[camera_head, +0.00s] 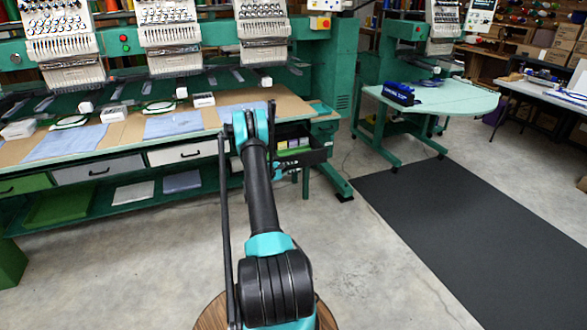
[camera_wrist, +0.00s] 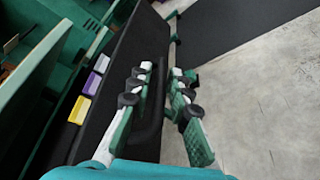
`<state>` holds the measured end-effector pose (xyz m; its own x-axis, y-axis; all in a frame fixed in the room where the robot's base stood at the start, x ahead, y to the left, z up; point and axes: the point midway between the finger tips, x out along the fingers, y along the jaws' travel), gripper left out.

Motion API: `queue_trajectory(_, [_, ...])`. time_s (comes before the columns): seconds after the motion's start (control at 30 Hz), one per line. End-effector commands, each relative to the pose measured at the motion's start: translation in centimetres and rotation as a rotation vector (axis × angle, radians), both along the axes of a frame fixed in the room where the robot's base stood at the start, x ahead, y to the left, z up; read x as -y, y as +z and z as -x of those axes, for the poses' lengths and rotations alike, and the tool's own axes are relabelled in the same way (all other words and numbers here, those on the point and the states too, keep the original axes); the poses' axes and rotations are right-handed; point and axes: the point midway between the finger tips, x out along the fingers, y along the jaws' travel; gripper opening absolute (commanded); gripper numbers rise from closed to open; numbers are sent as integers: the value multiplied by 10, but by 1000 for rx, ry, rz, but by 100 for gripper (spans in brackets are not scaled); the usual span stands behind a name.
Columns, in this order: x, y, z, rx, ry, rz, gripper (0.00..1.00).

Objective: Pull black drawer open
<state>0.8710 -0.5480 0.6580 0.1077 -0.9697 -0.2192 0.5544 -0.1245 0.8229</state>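The black drawer (camera_head: 316,156) stands pulled out of the green bench in the head view, with small yellow and white items inside. In the wrist view its black front (camera_wrist: 121,65) runs diagonally, and a black bar handle (camera_wrist: 157,112) stands out from it. My gripper (camera_wrist: 160,74) is at this front, with its green and white fingers apart. The handle lies between the fingers, and a gap shows beside it. I see no clear grip on it.
A white drawer (camera_head: 188,152) and a grey drawer (camera_head: 98,170) are in the bench left of the black one. Embroidery machines (camera_head: 168,35) stand above. Concrete floor (camera_head: 375,250) is free in front, with a dark mat (camera_head: 470,220) at right.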

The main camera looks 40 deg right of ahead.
Motion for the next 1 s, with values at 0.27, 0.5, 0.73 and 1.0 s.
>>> queue_trajectory(0.27, [-2, 1, 1, 0, -2, 1, 19])
queue_trajectory(0.5, [-35, 8, 3, 0, 2, 1, 19])
queue_trajectory(0.73, [-81, 18, 9, -1, 2, 0, 19])
queue_trajectory(1.0, [-112, 25, 13, 0, 0, 0, 19])
